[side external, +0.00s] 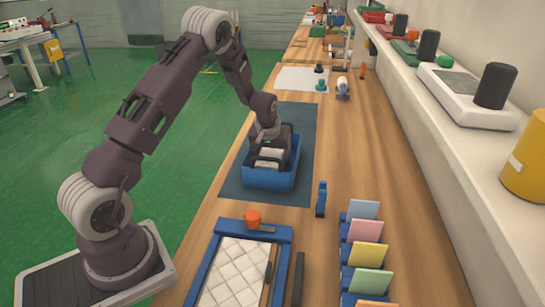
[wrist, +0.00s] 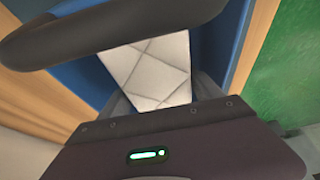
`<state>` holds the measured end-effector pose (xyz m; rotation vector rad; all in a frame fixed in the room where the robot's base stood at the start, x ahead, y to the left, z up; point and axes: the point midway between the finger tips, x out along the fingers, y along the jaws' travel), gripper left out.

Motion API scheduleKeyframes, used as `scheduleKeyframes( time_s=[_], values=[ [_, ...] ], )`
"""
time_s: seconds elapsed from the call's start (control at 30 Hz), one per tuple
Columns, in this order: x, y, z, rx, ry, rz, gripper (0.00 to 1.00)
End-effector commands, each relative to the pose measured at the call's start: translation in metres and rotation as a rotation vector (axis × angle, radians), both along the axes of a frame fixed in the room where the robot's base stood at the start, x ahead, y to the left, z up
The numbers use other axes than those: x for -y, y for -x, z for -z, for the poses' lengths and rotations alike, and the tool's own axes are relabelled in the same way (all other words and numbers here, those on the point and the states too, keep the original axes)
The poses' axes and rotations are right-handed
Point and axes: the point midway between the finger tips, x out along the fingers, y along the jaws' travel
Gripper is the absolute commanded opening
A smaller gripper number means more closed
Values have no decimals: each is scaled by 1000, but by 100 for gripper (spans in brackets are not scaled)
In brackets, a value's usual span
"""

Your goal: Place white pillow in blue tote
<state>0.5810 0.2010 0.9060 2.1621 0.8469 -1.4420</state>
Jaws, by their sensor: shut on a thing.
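The blue tote (side external: 268,181) stands on a dark blue mat at the middle of the bench. My gripper (side external: 268,159) points down into the tote's opening and is shut on the white pillow (side external: 271,153). In the wrist view, the pillow (wrist: 148,68) shows its white quilted face between the dark fingers, with blue surfaces around it. The pillow is within the tote's outline in the side view. I cannot tell whether it touches the tote floor, as the front wall and my fingers hide its lower part.
A white quilted pad (side external: 230,275) lies in a blue frame at the front, with an orange object (side external: 253,217) at its far edge. Colored cards (side external: 366,230) stand in a rack to the right. A small blue upright object (side external: 321,199) stands right of the mat (side external: 300,130).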

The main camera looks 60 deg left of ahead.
Motion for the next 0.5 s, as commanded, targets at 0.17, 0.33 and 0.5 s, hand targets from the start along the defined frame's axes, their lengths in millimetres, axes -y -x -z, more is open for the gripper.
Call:
scheduleKeyframes(
  time_s=[0.17, 0.33, 0.5],
  values=[
    [0, 0, 2, 0, 0, 0, 83],
    [0, 0, 2, 0, 0, 0, 83],
    [0, 0, -1, 1, -1, 0, 83]
  ],
)
